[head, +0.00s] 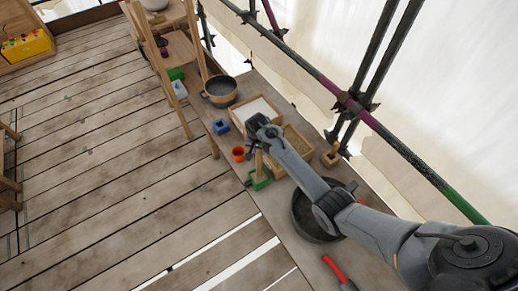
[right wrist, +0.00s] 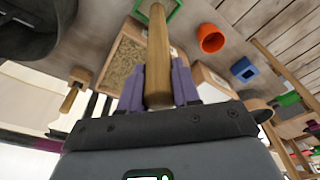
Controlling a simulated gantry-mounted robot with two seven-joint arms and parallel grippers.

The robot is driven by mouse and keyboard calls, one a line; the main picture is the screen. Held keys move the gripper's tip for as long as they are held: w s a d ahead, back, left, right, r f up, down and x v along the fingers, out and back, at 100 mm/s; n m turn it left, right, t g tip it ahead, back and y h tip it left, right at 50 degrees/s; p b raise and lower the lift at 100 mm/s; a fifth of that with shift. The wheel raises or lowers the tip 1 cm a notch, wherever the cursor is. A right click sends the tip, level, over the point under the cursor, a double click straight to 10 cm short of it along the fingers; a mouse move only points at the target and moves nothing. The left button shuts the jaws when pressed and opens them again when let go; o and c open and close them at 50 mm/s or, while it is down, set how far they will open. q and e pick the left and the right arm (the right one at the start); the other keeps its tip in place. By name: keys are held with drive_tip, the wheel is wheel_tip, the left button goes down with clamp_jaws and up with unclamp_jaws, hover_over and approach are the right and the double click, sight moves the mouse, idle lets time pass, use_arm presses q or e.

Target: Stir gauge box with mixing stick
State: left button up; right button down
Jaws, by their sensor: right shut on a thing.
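My right gripper (head: 262,130) is shut on the wooden mixing stick (head: 259,162). In the right wrist view the stick (right wrist: 158,50) runs away from between the purple fingers (right wrist: 158,90). Its far end overlaps the green holder (head: 261,182); I cannot tell whether it is inside. Two wooden boxes stand side by side on the plank bench. One box holds white material (head: 254,110); the other holds sandy, grainy material (head: 296,143) and is partly hidden by my right arm. I cannot tell which is the gauge box. My left gripper is out of view.
An orange cup (head: 238,153) and a blue block-like container (head: 221,126) sit along the bench's left edge. A dark pot (head: 220,90) stands beyond them. A black bucket (head: 312,215) is under my forearm. Scaffold poles (head: 350,103) run along the right.

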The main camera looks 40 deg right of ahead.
sight(259, 157)
drive_tip(key=shift+f+b, duration=1.75)
drive_tip(key=shift+f, duration=1.5)
drive_tip(key=shift+w, duration=0.1)
